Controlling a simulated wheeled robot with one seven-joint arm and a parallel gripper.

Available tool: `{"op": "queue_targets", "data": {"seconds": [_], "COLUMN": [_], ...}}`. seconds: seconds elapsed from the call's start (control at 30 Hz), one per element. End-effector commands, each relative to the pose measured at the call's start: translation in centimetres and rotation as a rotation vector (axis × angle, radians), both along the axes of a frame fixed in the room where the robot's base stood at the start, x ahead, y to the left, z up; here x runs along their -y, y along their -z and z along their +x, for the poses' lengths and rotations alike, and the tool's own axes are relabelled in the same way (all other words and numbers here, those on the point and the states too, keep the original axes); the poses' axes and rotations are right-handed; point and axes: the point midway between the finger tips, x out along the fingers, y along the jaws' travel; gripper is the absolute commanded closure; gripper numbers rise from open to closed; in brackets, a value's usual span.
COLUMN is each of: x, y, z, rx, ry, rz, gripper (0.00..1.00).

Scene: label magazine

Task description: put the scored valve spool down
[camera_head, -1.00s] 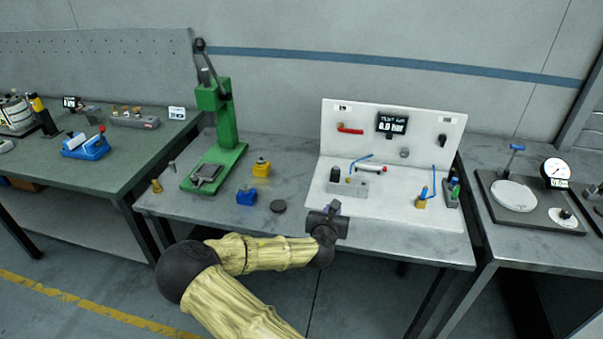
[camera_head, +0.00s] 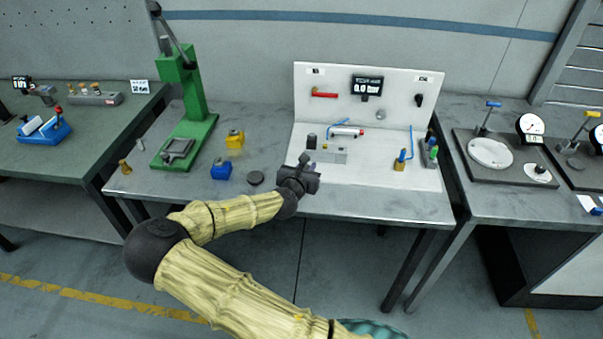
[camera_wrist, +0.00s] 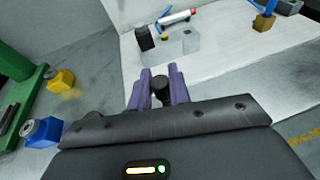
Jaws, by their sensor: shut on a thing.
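My gripper (camera_wrist: 161,88) has two purple fingers shut on a small dark cylindrical piece, the valve spool (camera_wrist: 160,88). Scoring on it is too small to see. In the head view my gripper (camera_head: 310,170) is over the front left part of the white test panel's base (camera_head: 385,184), and the spool is hidden there. The wrist view shows the spool apart from the grey block (camera_wrist: 188,40) and the black cylinder (camera_wrist: 146,38), which stand farther back on the base.
A white tube with a red end (camera_head: 345,131) lies behind the block. Left of my gripper are a dark disc (camera_head: 256,178), blue (camera_head: 221,170) and yellow (camera_head: 235,139) blocks, and a green press (camera_head: 190,110). The white base's front right is clear.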

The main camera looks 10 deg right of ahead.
Motion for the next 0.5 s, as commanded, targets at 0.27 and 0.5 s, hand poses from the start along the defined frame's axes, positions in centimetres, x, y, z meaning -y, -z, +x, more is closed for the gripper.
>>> {"op": "queue_targets", "data": {"seconds": [0.27, 0.5], "x": [0.0, 0.0], "y": [1.7, 2.3], "z": [0.0, 0.0], "rx": [0.001, -0.001], "ry": [-0.001, -0.001], "rz": [0.0, -0.002], "gripper": [1.0, 1.0]}}
